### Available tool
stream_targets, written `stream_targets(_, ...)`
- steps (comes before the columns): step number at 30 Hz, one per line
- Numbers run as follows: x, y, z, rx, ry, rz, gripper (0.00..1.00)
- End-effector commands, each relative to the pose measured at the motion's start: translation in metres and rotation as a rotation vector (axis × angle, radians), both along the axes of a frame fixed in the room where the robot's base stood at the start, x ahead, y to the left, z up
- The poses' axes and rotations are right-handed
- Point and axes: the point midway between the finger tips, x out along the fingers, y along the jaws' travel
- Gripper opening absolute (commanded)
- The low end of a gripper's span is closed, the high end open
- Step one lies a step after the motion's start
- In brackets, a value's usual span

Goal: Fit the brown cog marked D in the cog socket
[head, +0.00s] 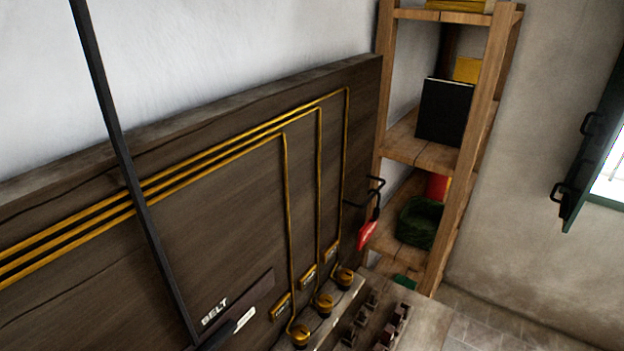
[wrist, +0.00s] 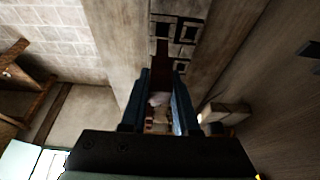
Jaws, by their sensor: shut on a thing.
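My gripper (wrist: 160,92) shows in the wrist view, its two dark fingers closed with a narrow gap between them. A small pale and brownish thing (wrist: 158,100) shows in the gap. It is too dark and small to tell whether it is the brown cog, and no letter D is readable. Beyond the fingertips are several dark square shapes with pale outlines (wrist: 187,31), set in a wooden surface. I cannot tell whether one is the cog socket. My gripper is out of the head view. Small dark brown blocks (head: 390,328) stand on the bench there, and none can be identified as the cog.
A dark wooden panel (head: 220,210) carries brass pipes (head: 287,200) down to three brass fittings (head: 323,305). A sign reads BELT (head: 215,312). A red tag (head: 368,233) hangs by a black bracket. A wooden shelf (head: 405,148) stands behind, with a green basket (head: 418,222).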

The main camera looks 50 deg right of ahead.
Motion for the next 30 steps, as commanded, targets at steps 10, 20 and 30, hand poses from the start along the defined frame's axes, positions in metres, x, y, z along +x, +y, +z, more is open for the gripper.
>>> stream_targets(10,0.0,0.0,-0.019,0.0,-0.001,0.001,0.0)
stream_targets(20,0.0,0.0,-0.036,0.0,-0.001,0.001,0.0)
stream_targets(30,0.0,0.0,-0.052,0.0,0.001,0.002,0.0)
